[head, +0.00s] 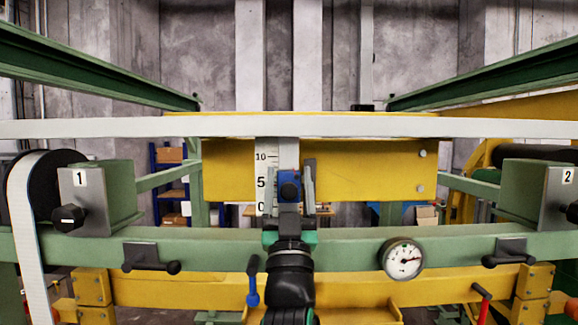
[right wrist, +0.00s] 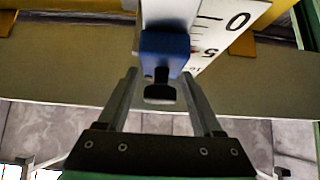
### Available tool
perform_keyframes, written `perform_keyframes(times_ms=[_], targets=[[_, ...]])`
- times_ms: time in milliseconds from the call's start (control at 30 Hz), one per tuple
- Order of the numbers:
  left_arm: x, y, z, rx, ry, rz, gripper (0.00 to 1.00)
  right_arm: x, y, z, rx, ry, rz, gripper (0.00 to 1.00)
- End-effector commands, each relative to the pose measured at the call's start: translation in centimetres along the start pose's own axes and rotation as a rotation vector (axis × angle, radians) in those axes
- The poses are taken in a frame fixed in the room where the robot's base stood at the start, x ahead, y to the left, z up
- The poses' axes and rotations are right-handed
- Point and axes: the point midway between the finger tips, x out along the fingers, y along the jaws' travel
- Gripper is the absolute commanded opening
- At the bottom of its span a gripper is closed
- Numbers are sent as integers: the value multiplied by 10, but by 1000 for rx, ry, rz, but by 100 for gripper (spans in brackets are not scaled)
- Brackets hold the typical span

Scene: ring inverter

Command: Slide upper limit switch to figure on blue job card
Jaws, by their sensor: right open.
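The upper limit switch appears as a blue block (head: 289,180) with a black knob on a pale vertical rail, beside a white scale (head: 263,172) marked 0, 5 and 10. The block stands roughly level with the 5. It also shows in the right wrist view (right wrist: 165,48), with its black knob (right wrist: 160,91) below it. My right gripper (head: 292,196) is open in front of the block. In the right wrist view its fingers (right wrist: 160,76) lie either side of the knob with gaps. I cannot make out the blue job card. My left gripper is not in view.
A pale horizontal bar (head: 350,126) crosses above the switch, in front of a yellow beam (head: 370,170). A green rail (head: 345,246) runs below, with a dial gauge (head: 401,259) at right. Boxes marked 1 (head: 106,190) and 2 (head: 540,190) flank it.

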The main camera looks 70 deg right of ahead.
Motion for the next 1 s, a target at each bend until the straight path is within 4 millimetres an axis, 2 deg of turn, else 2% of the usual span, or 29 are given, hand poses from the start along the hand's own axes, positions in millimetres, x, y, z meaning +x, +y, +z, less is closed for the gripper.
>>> perform_keyframes(times_ms=[100, 367, 733, 1000], targets=[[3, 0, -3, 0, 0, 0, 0, 9, 0, 0, 0, 0, 0, 67], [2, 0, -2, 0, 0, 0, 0, 9, 0, 0, 0, 0, 0, 66], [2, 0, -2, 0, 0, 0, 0, 9, 0, 0, 0, 0, 0, 0], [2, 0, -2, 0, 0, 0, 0, 9, 0, 0, 0, 0, 0, 0]])
